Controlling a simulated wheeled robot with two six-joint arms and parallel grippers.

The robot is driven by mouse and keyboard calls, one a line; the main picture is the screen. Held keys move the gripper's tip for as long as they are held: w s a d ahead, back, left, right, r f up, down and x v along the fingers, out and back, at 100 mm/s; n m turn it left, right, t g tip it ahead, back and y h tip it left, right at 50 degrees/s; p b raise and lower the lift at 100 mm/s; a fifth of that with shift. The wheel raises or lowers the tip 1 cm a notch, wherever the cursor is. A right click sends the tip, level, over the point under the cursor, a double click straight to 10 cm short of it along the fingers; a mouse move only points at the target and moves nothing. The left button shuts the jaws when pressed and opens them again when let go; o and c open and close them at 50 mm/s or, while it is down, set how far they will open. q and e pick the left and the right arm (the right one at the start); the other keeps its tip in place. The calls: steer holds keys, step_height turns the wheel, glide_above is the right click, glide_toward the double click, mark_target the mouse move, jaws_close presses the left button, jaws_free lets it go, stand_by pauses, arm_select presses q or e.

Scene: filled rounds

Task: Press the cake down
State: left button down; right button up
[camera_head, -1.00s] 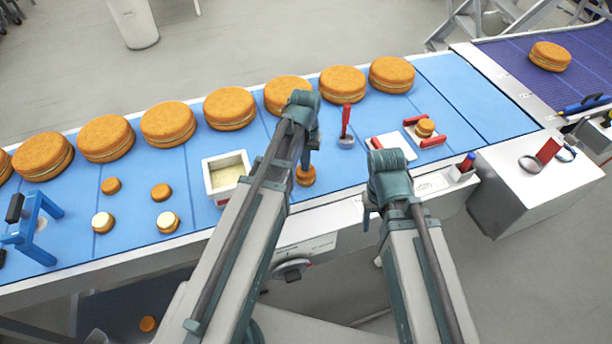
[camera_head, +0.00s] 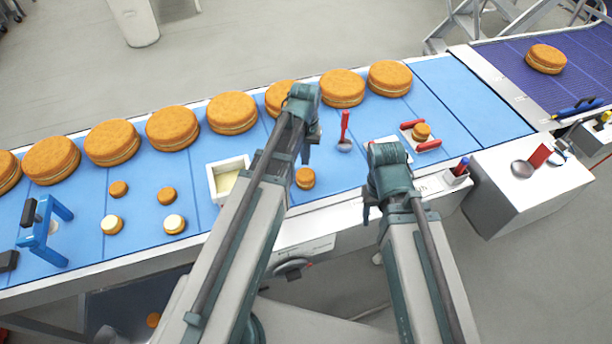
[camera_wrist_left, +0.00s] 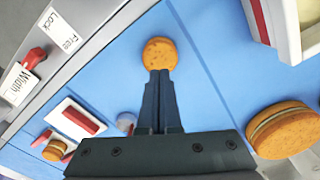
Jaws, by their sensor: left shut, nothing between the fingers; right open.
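A small orange-brown round cake (camera_head: 305,178) sits on the blue belt near its front edge, just below my left gripper (camera_head: 304,160). My right gripper (camera_head: 370,212) is open and empty at the belt's front edge, to the right of the cake.
A cream-coloured box (camera_head: 228,180) stands left of the cake. A red-handled tool (camera_head: 345,133) and a red-sided holder with a small cake (camera_head: 422,131) are to the right. Large cakes (camera_head: 172,128) line the belt's far side. Smaller rounds (camera_head: 174,224) lie at left, near a blue frame (camera_head: 48,228).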

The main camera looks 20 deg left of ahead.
arm_select(q)
step_height(320, 180, up, 3)
steer(key=p, duration=0.2)
steer(key=shift+p, duration=0.3)
steer(key=shift+d, duration=0.1)
steer(key=s+d+f+m+b, duration=0.2)
steer(key=s+d+b, duration=0.1)
steer(key=s+d, duration=0.2)
steer(key=s+d+f+m+y+b, duration=0.1)
steer(key=s+d+f+m+b, duration=0.1)
steer(key=s+d, duration=0.3)
steer(key=s+f+b, duration=0.1)
steer(key=s, duration=0.3)
steer(key=shift+s+d+f+m, duration=0.15)
steer(key=shift+f+m, duration=0.15)
steer(key=shift+f, duration=0.05)
stand_by(0.6)
